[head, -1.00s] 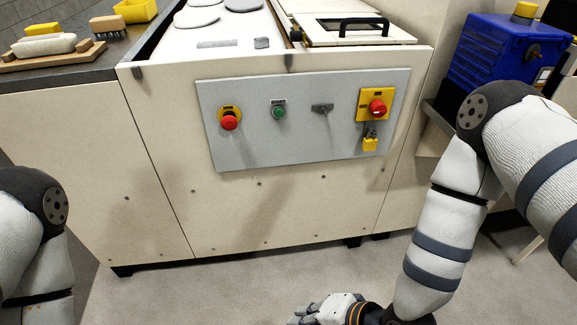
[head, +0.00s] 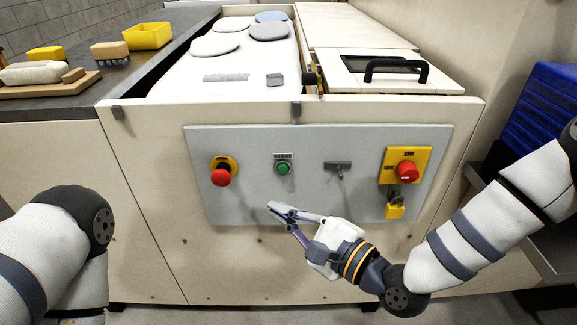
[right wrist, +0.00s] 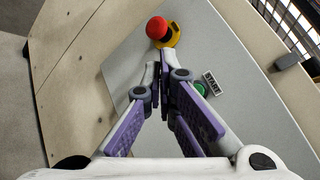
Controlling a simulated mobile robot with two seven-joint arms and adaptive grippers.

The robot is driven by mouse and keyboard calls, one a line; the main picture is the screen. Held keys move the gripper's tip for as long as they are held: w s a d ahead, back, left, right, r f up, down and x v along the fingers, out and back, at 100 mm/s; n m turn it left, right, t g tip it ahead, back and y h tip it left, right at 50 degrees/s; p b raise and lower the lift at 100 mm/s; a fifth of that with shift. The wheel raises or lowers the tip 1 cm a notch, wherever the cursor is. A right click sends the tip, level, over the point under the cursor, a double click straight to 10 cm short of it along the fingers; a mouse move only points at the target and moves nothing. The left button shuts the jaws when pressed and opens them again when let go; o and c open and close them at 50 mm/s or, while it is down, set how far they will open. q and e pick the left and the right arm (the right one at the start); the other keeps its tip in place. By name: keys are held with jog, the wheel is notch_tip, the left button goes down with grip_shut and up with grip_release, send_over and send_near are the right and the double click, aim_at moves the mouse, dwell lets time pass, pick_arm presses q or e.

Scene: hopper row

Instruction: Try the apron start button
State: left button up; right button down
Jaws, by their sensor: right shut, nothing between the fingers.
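The green start button (head: 284,169) sits on the grey control panel (head: 250,205), under a small label plate. In the right wrist view the green button (right wrist: 201,90) is partly hidden behind a finger, beside a plate reading START (right wrist: 211,83). My right gripper (head: 270,207) is shut and empty, its tips in front of the panel below and slightly left of the green button, apart from it. In the right wrist view the closed fingers (right wrist: 158,70) point toward the red mushroom button (right wrist: 157,28). My left gripper is out of view; only my left arm shows.
A red mushroom button (head: 221,176) is left of the green one. A grey T-handle (head: 338,167) and a red rotary switch (head: 406,171) with a yellow padlock (head: 395,212) are to the right. A black handle (head: 396,70) is on the lid above.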

aim_at(283, 169)
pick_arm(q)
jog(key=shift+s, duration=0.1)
pick_arm(e)
jog(key=shift+s, duration=0.15)
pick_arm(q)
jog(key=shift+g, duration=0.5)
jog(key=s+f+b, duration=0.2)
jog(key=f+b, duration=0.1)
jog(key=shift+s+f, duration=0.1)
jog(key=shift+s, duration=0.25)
pick_arm(e)
jog(key=w, duration=0.9)
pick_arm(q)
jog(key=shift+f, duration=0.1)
pick_arm(e)
jog(key=shift+f, duration=0.1)
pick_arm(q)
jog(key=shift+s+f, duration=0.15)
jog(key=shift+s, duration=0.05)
pick_arm(e)
jog(key=shift+w, duration=0.4)
